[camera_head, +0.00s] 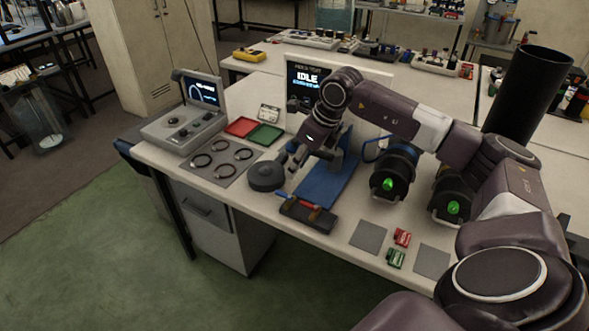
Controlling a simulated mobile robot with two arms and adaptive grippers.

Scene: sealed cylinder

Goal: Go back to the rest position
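My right arm comes in from the right side and reaches across the table (330,228). My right gripper (288,163) points down and to the left, just beside a dark round disc-like object (266,177). At this size I cannot tell whether its fingers are apart or closed, or whether they touch the disc. A blue stand (326,182) is partly hidden behind the arm. Two dark cylinders with green lights, one on the left (388,184) and one on the right (452,206), lie below the arm. My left gripper is not in view.
A grey console (183,130) stands at the left, near a mat with rings (222,161) and red (241,126) and green (265,134) trays. A monitor (306,80) reads IDLE. A tool holder (308,213) sits at the front edge. A tall black tube (528,95) stands right.

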